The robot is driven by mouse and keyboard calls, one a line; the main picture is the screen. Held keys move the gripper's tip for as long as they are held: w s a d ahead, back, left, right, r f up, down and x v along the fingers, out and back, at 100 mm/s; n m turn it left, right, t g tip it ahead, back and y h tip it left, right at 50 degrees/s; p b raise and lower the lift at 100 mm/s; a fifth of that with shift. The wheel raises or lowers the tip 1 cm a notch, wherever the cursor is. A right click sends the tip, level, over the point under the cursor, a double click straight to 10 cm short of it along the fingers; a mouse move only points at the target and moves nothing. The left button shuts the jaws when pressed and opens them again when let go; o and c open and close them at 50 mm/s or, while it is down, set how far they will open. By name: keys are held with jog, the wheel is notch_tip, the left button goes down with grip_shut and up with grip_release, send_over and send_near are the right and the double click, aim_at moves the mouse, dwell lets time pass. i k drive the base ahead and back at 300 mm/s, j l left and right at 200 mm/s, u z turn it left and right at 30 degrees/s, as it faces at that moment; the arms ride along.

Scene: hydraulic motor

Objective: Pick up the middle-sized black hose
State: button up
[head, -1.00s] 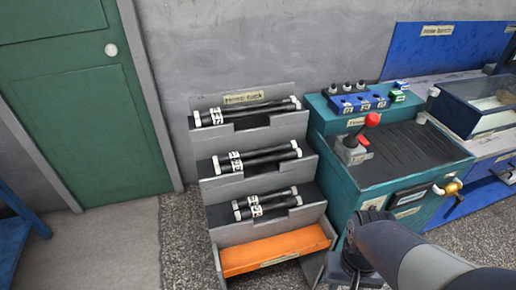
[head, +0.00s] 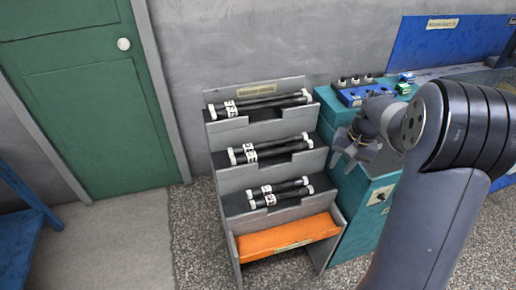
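Black hoses with white ends and white labels lie in pairs on a grey stepped rack (head: 228,182). The middle-sized hoses (head: 275,146) lie on the middle step, slightly tilted, one behind the other. Longer hoses (head: 265,104) lie on the top step and shorter ones (head: 285,193) on the bottom step. My gripper (head: 344,160) is to the right of the middle step, apart from the hoses. Its fingers are spread with nothing between them.
An orange bin front (head: 290,236) is at the rack's foot. A teal bench (head: 350,225) stands close to the rack's right side, partly hidden by my arm. A blue panel (head: 440,50) is behind. The floor left of the rack is clear.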

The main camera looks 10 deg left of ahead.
aim_at(248, 147)
jog(key=j+z, duration=0.15)
jog(key=j, duration=0.25)
jog(key=j+z, duration=0.2)
jog(key=j, duration=0.2)
jog(key=k+j+z, duration=0.15)
jog(key=j, duration=0.25)
jog(key=k+j+z, duration=0.2)
jog(key=j, duration=0.2)
jog(key=j+z, duration=0.15)
jog(key=j, duration=0.25)
jog(key=k+j+z, duration=0.15)
jog(key=j, duration=0.2)
jog(key=i+j+z, duration=0.15)
jog(key=j, duration=0.2)
jog(key=i+j+z, duration=0.2)
jog(key=j, duration=0.2)
jog(key=i+j+z, duration=0.15)
jog(key=j, duration=0.25)
jog(key=j+z, duration=0.15)
jog(key=j, duration=0.25)
jog(key=i+j+z, duration=0.15)
jog(key=j, duration=0.25)
